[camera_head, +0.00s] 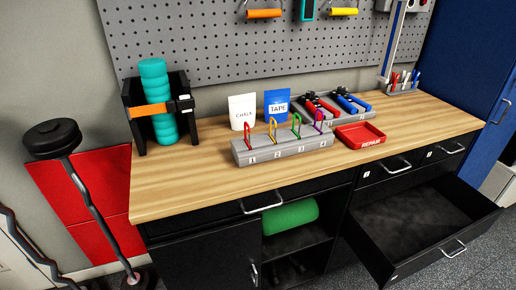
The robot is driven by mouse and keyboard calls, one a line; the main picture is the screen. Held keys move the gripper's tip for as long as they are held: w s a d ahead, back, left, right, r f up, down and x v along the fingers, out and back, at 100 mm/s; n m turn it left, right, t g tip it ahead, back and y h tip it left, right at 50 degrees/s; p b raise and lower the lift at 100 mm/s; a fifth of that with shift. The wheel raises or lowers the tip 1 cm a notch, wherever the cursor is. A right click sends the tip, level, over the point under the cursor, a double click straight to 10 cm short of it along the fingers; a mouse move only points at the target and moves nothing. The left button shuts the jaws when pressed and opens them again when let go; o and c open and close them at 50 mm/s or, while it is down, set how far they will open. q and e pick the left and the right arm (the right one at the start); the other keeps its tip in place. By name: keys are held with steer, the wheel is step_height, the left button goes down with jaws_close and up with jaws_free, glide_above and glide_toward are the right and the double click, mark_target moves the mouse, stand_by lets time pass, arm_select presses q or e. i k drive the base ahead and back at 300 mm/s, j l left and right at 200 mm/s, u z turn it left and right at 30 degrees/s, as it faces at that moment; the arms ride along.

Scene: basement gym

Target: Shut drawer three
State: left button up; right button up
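An open drawer (424,263) juts out from the lower right of the black workbench, below the closed upper drawers. Its dark inside looks empty. A silver bar handle (455,250) sits on its front panel. A small pale label (394,278) is at the left end of that front, too small to read surely, so I cannot confirm that it is drawer three. The upper right drawers (397,166) and the upper left drawer (262,203) look shut. Neither of my grippers is in view.
The wooden worktop (190,185) holds a grey rack (283,146) with coloured carabiners, a red tray (360,136) and a holder with teal rollers (157,100). A green roll (290,216) lies on an open shelf. Barbells (85,195) stand at left. A blue cabinet (462,65) stands right.

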mark_target(395, 236)
steer(key=z, duration=1.65)
